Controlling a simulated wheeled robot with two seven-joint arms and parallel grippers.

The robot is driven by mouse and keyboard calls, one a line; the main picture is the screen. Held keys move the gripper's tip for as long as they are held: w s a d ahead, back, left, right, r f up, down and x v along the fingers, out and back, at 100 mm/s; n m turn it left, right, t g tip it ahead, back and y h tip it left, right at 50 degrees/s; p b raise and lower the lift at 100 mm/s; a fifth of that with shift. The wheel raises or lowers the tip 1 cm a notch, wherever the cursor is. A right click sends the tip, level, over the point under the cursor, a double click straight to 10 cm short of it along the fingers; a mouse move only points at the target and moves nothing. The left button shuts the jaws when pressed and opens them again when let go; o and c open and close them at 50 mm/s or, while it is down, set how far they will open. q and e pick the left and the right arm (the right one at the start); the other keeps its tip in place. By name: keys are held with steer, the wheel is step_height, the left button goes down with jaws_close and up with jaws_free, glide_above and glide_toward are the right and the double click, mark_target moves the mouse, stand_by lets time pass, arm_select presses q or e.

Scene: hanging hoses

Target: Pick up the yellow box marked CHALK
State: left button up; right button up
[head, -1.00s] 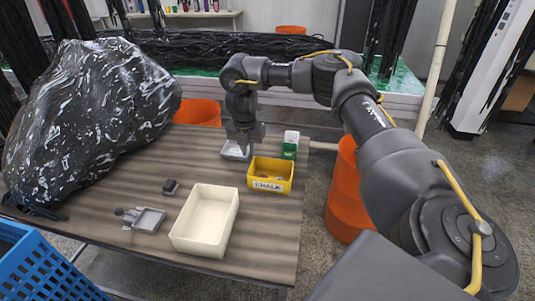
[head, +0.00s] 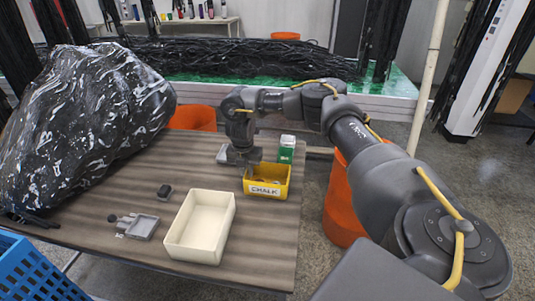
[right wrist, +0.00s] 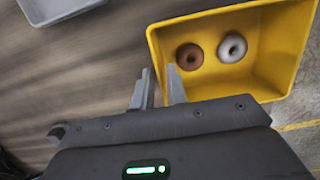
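The yellow box (head: 266,192) with a white CHALK label stands upright on the table, right of the cream bin. In the right wrist view the yellow box (right wrist: 210,80) is open-topped and holds a brown ring (right wrist: 189,56) and a white ring (right wrist: 233,48). My left gripper is not in view.
A cream bin (head: 172,243), a small grey tray (head: 143,227) and a black block (head: 164,191) are on the table (head: 105,190). A green-and-white container (head: 287,150) stands behind the box. A large black bag (head: 85,120) fills the left.

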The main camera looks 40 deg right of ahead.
steer(key=shift+w+d+f, duration=0.1)
steer(key=shift+d+f, duration=0.05)
steer(key=shift+f, duration=0.6)
steer(key=shift+d+f, duration=0.1)
steer(key=shift+f, duration=0.6)
steer(key=shift+c, duration=0.4)
jaws_close()
steer(key=shift+r, duration=0.15)
